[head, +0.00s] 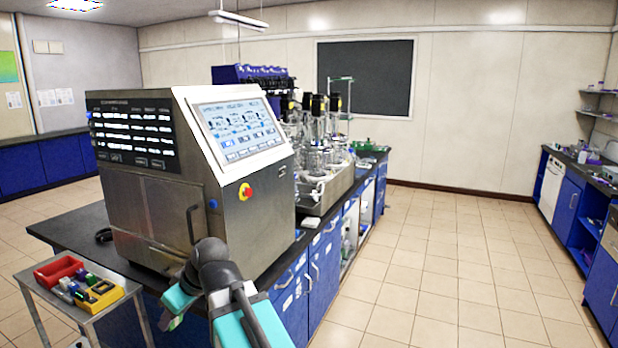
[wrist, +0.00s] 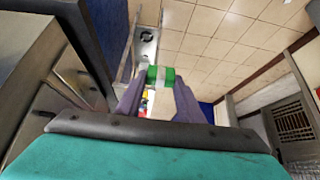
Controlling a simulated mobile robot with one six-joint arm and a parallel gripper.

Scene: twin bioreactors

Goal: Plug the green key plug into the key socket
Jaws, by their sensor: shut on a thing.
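The green key plug (wrist: 160,75) is held between the two fingertips of my gripper (wrist: 160,82) in the wrist view. It looks like a green block with a pale band down its middle. In the head view my gripper (head: 172,321) is low in front of the steel control cabinet (head: 159,215), beside the small cart, and the plug cannot be made out clearly there. A grey metal strip with round fittings (wrist: 147,40) lies beyond the plug in the wrist view. I cannot tell whether it holds the key socket.
A small cart (head: 92,307) at lower left carries a red tray (head: 59,268) and a yellow tray (head: 106,297) with small coloured pieces. The cabinet has a touchscreen (head: 238,130) and a red button (head: 245,191). Glass vessels stand behind it. The tiled floor at right is clear.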

